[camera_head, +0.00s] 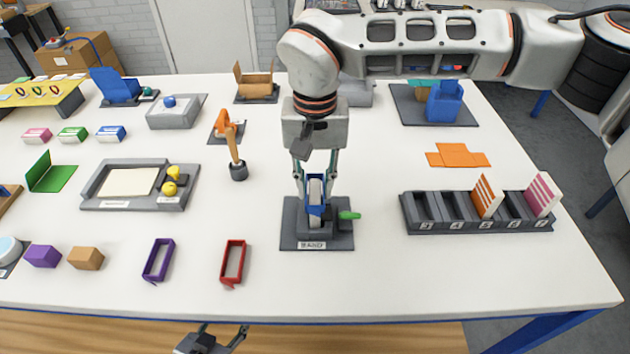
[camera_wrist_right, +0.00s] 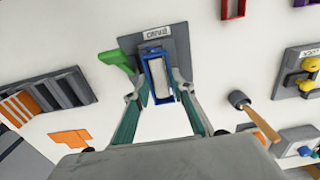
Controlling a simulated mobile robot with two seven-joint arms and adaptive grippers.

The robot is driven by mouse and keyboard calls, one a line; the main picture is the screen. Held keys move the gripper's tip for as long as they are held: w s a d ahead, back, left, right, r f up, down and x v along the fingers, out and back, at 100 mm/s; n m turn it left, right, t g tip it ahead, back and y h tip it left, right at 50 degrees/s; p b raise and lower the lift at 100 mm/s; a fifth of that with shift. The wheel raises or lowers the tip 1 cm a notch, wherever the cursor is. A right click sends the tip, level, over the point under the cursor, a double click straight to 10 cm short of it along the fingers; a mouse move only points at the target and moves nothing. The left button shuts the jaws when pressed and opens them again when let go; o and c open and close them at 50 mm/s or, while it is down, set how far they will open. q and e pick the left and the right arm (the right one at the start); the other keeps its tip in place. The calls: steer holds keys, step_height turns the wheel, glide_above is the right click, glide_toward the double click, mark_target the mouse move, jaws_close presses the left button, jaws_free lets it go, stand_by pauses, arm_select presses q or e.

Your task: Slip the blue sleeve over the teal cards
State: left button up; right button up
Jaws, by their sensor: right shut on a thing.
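My right gripper (camera_head: 315,190) points down over a dark fixture (camera_head: 291,232) with a printed label, and its fingers are shut on the blue sleeve (camera_head: 315,211). In the right wrist view the fingertips (camera_wrist_right: 160,88) are on either side of the blue sleeve (camera_wrist_right: 154,102). A pale block, apparently the edges of the card stack (camera_wrist_right: 159,76), shows inside the sleeve's opening. Their teal faces are hidden, and I cannot tell how far down the sleeve sits. A green lever (camera_head: 348,215) is beside the stack. My left gripper (camera_head: 223,331) is open and empty at the bottom edge.
A purple sleeve (camera_head: 158,261) and a red sleeve (camera_head: 233,263) lie to the left of the fixture. A slotted rack (camera_head: 428,229) with striped cards stands to the right. The front right of the table is clear.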

steer(key=shift+f, duration=0.35)
steer(key=o, duration=1.2)
steer(key=shift+c, duration=0.2)
steer(key=shift+r+p, duration=0.95)
steer(key=shift+r, duration=0.45)
steer(key=shift+r+p, duration=0.9)
steer(key=shift+r, duration=1.75)
